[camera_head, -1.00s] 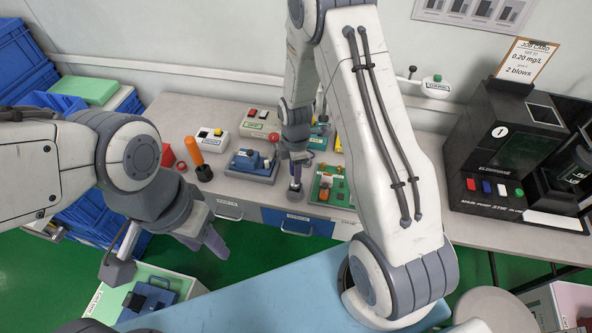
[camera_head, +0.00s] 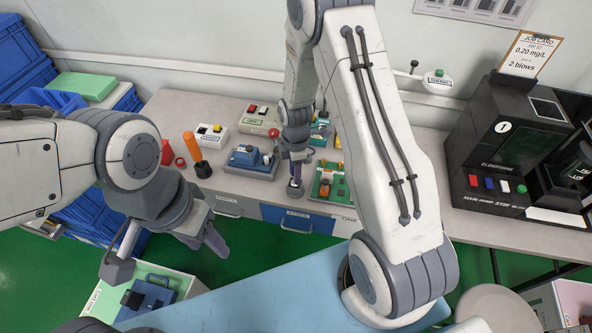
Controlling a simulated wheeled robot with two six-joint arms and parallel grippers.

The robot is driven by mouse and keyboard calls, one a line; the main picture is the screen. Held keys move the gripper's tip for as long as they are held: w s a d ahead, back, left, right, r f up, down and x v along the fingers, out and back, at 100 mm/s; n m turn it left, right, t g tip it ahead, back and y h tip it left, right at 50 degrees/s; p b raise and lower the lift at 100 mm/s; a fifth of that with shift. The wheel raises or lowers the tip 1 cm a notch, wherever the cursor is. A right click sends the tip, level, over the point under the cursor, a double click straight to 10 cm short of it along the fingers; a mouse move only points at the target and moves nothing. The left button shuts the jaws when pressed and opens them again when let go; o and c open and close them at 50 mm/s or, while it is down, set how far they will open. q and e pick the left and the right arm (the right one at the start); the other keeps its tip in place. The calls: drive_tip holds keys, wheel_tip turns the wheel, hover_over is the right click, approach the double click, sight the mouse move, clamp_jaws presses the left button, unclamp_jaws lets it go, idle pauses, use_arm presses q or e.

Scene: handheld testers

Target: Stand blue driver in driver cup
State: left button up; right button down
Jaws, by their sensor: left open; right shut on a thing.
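My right gripper (camera_head: 297,172) points down over the front of the bench, partly behind my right arm. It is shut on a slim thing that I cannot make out. Just below it, a small grey round piece with a dark foot (camera_head: 295,191) stands near the bench's front edge. It may be the driver cup, but it is too small to tell. I cannot pick out the blue driver for certain. My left gripper (camera_head: 212,238) is open and empty in front of the bench, above the floor, well left of the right gripper.
An orange upright rod in a dark base (camera_head: 192,148) stands left on the bench (camera_head: 238,190). A blue tester (camera_head: 250,160) and a green board (camera_head: 328,182) flank my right gripper. A black machine (camera_head: 505,150) stands right. A blue case (camera_head: 148,296) lies lower left.

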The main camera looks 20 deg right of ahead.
drive_tip(key=shift+f+b, duration=0.7)
drive_tip(key=shift+f, duration=0.35)
drive_tip(key=shift+c, duration=2.2)
unclamp_jaws()
drive_tip(key=shift+r, duration=0.1)
wheel_tip(320, 180, up, 10)
drive_tip(key=shift+r+b, duration=0.15)
drive_tip(key=shift+b, duration=0.2)
drive_tip(key=s+a+r+m, duration=0.3)
drive_tip(key=s+a+r, duration=0.5)
drive_tip(key=a, duration=0.2)
drive_tip(key=s+a+r+m, duration=0.2)
drive_tip(key=s+m, duration=0.1)
drive_tip(key=s, duration=0.5)
drive_tip(key=s+a+r+m+y, duration=0.1)
drive_tip(key=s+a+r+m, duration=0.1)
drive_tip(key=s, duration=0.5)
drive_tip(key=shift+s+r+m, duration=0.3)
drive_tip(key=shift+s+m, duration=0.05)
drive_tip(key=shift+m, duration=0.35)
